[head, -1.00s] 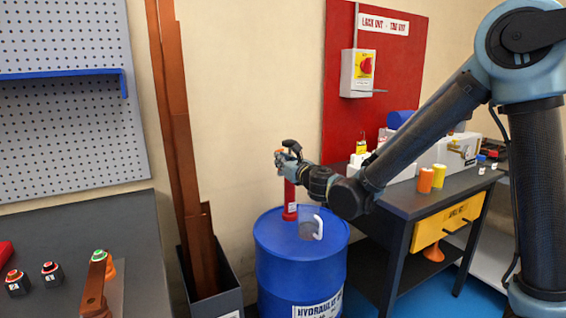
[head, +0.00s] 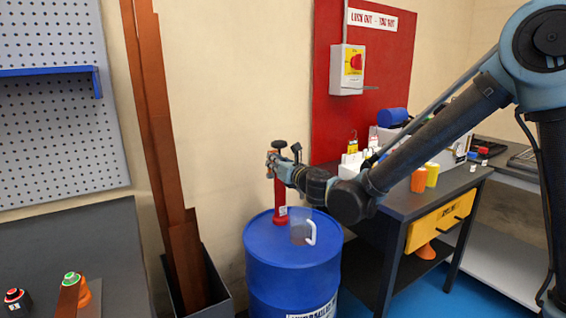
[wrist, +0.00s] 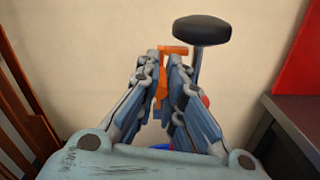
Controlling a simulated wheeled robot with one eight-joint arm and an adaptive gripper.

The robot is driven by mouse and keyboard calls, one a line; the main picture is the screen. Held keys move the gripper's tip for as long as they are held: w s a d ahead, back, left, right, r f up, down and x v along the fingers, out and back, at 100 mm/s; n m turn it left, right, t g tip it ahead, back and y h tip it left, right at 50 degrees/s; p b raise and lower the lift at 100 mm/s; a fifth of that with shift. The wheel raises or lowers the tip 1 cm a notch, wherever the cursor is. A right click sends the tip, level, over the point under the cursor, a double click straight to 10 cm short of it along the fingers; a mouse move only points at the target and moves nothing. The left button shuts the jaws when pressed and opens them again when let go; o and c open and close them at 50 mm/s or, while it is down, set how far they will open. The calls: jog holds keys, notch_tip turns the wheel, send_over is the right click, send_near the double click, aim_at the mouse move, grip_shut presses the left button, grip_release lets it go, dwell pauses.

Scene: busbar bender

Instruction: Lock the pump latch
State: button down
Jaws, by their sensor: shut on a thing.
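The red hand pump (head: 281,198) stands upright on top of the blue drum (head: 290,244). A black round knob on a stem (head: 279,144) rises at its top; it shows large in the wrist view (wrist: 203,30), just right of my fingers. My gripper (head: 272,162) reaches the pump top from the right. In the wrist view my gripper (wrist: 168,62) is shut on an orange piece (wrist: 172,50), which looks like the pump latch. The fingers hide most of this piece and nearly all of the pump body.
A clear jug with a white handle (head: 302,232) stands on the drum under my arm. Copper bars (head: 168,170) stand in a grey bin at left. A plain wall lies behind the pump.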

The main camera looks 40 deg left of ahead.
jog(key=shift+w+a, duration=0.15)
jog(key=c, duration=1.7)
grip_release()
jog(key=shift+o, duration=0.2)
jog(key=shift+w, duration=0.1)
jog(key=shift+s+d, duration=0.2)
jog(key=shift+d, duration=0.1)
jog(key=v, duration=1.1)
jog(key=shift+d, duration=0.3)
